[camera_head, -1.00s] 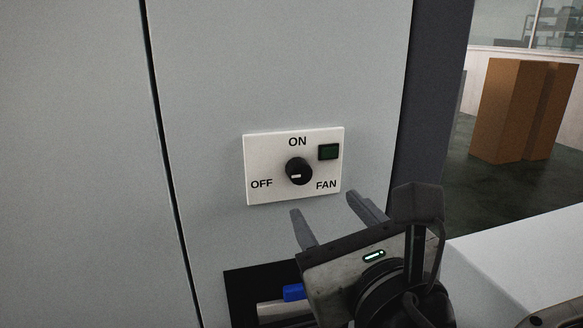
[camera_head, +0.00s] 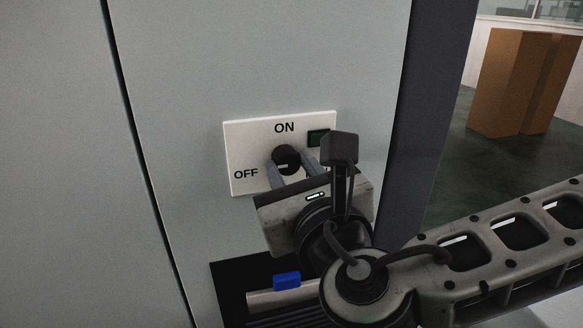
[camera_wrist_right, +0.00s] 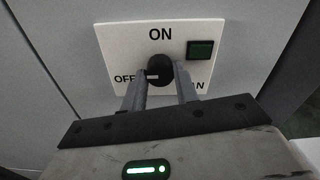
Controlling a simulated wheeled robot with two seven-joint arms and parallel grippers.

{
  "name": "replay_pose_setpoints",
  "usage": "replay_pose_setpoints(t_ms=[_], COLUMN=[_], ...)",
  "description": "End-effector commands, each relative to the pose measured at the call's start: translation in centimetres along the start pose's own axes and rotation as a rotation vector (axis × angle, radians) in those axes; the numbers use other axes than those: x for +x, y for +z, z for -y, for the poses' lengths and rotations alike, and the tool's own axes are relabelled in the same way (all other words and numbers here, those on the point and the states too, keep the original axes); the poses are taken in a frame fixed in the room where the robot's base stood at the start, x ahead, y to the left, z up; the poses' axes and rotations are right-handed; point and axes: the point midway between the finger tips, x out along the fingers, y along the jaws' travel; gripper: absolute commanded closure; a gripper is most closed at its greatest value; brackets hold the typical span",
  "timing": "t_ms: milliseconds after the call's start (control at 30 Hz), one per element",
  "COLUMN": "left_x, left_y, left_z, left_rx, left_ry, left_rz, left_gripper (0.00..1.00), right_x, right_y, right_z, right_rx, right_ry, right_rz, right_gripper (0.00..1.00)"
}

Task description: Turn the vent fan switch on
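The fan switch is a black round knob (camera_head: 286,158) on a white plate (camera_head: 240,133) marked ON, OFF and FAN. The knob's pale mark points left toward OFF in the right wrist view (camera_wrist_right: 153,76). A dark green, unlit lamp (camera_head: 318,137) sits at the plate's upper right. My right gripper (camera_head: 294,166) is open, with one finger on each side of the knob. I cannot tell whether the fingers touch it. They hide part of the plate, including much of the word FAN. My left gripper is out of view.
The plate is on a flat grey cabinet front (camera_head: 180,90) with a vertical seam on its left. Below it is a dark recess with a blue-tabbed pale item (camera_head: 287,281). A dark post (camera_head: 425,120) stands right, with brown boxes (camera_head: 510,80) beyond.

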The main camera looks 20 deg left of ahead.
Motion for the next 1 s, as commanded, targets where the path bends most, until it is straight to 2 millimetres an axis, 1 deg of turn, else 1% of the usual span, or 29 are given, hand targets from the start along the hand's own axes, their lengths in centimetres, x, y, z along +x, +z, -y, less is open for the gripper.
replay_pose_setpoints(t_ms=[33,67,267,467,667,1000], left_x=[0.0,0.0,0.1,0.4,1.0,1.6], left_y=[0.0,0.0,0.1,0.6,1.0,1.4], left_z=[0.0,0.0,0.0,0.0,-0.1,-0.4], left_rx=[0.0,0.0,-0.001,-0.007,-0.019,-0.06], left_ry=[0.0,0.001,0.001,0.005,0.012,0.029], left_rz=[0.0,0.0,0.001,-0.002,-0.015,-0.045], left_gripper=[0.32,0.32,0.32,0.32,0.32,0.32], right_x=[0.0,0.0,0.0,0.0,0.0,0.0], right_y=[0.0,0.0,0.0,-0.2,-0.4,-0.4], right_z=[0.0,0.0,0.1,0.0,0.0,-0.1], right_rx=[0.0,0.0,0.006,0.057,0.183,0.495], right_ry=[-0.001,-0.001,-0.002,-0.002,-0.002,-0.001], right_rz=[0.0,0.0,0.0,0.0,0.001,0.0], right_gripper=[0.87,0.93,0.93,0.93,0.93,0.93])
